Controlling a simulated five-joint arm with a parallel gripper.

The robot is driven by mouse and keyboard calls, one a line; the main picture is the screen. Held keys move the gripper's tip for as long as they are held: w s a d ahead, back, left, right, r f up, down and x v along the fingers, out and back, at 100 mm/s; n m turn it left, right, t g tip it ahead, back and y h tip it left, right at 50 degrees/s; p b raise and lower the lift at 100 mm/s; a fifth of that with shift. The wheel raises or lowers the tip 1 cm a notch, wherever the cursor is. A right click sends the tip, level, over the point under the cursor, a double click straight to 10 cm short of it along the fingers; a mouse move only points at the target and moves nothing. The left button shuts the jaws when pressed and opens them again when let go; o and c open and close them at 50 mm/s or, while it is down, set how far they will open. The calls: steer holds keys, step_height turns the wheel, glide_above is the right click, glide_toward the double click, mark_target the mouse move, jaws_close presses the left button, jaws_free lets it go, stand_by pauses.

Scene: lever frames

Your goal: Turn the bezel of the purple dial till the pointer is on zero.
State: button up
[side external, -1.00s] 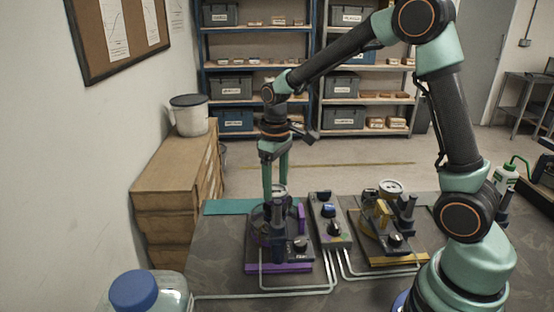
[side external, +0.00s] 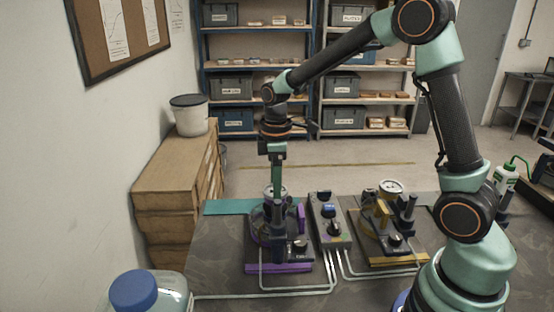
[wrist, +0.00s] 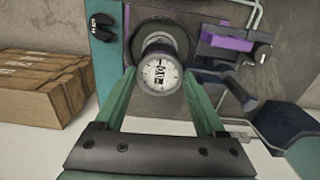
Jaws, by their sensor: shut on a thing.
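The purple dial's fixture stands on the table, with a purple base plate (side external: 278,268) and a purple block (side external: 301,218). Its round white-faced dial (wrist: 160,74) sits between my gripper's two green fingers (wrist: 160,85) in the wrist view. My gripper (side external: 275,185) points straight down in the side view and is shut on the dial's bezel. Dark marks show on the dial face, but the pointer and the zero are too small to read apart. In the side view the fingers and fixture parts partly hide the dial.
A similar fixture with a yellow base (side external: 390,260) and its own dial (side external: 391,187) stands to the right. A grey control box (side external: 329,222) sits between the two. Pale conduits run along the table front. A blue-capped jar (side external: 135,290) stands at the near left.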

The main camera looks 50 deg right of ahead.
stand_by(0.4)
steer(key=o, duration=1.3)
steer(key=shift+r, duration=0.15)
step_height(320, 180, up, 12)
steer(key=shift+f, duration=0.1)
steer(key=s+m+t, duration=0.2)
steer(key=s+m, duration=0.1)
steer(key=s, duration=0.1)
steer(key=s+a+m+t, duration=0.1)
steer(key=s+m, duration=0.2)
steer(key=s, duration=0.1)
steer(key=s+a+m+t, duration=0.1)
steer(key=s+m+t, duration=0.1)
steer(key=s, duration=0.3)
steer(key=shift+a+f+m+t, duration=0.1)
steer(key=shift+f+m+t, duration=0.15)
steer(key=shift+m, duration=0.45)
